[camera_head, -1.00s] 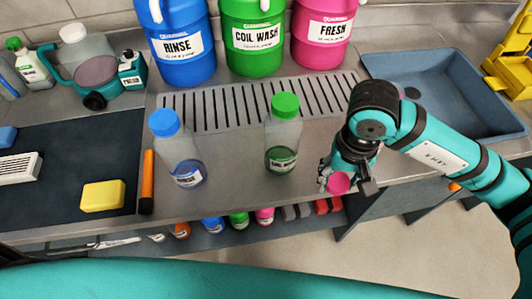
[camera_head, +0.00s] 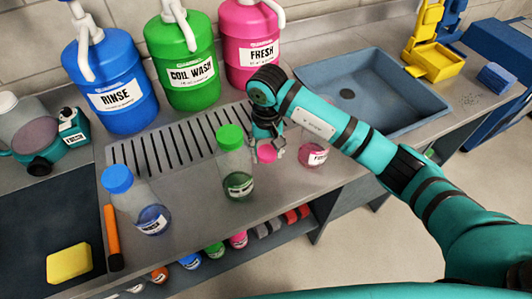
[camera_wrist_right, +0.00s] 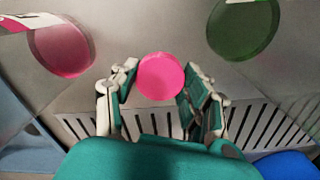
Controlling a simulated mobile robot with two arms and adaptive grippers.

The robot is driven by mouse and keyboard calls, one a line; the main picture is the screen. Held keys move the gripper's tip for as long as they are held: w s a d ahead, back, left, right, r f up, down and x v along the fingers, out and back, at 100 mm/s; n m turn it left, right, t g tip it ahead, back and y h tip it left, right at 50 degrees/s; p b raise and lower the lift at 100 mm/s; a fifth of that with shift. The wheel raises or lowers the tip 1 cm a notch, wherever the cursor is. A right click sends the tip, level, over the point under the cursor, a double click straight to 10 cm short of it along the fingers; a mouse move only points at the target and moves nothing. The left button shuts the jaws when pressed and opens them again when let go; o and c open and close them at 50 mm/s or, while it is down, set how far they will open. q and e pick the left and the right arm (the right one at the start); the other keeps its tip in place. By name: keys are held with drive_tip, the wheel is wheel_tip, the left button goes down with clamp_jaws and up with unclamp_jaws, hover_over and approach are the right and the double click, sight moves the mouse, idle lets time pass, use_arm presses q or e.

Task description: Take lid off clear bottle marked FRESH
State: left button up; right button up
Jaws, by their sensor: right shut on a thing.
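The small clear bottle marked FRESH (camera_head: 313,156) stands on the counter with pink liquid in it. My arm hides its top in the head view. Part of it also shows at upper left in the wrist view (camera_wrist_right: 62,46). My right gripper (camera_head: 267,148) is left of that bottle, shut on a pink lid (camera_head: 267,154). In the wrist view the lid (camera_wrist_right: 160,76) sits between the fingers, apart from the bottle. My left gripper is out of view.
A green-capped bottle (camera_head: 235,168) stands just left of my right gripper. A blue-capped bottle (camera_head: 139,202) is farther left. Large RINSE (camera_head: 118,92), COIL WASH (camera_head: 190,75) and FRESH (camera_head: 254,49) jugs stand behind the drain grate (camera_head: 180,140). A sink (camera_head: 385,95) is at right.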

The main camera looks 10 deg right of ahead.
sight(266, 151)
drive_tip(key=shift+w+f, duration=0.15)
drive_tip(key=shift+w, duration=0.1)
wheel_tip(266, 151, down, 3)
drive_tip(key=shift+r+p, duration=0.2)
drive_tip(key=shift+p, duration=0.65)
drive_tip(key=shift+f, duration=0.35)
drive_tip(key=shift+f, duration=0.15)
drive_tip(key=o, duration=1.3)
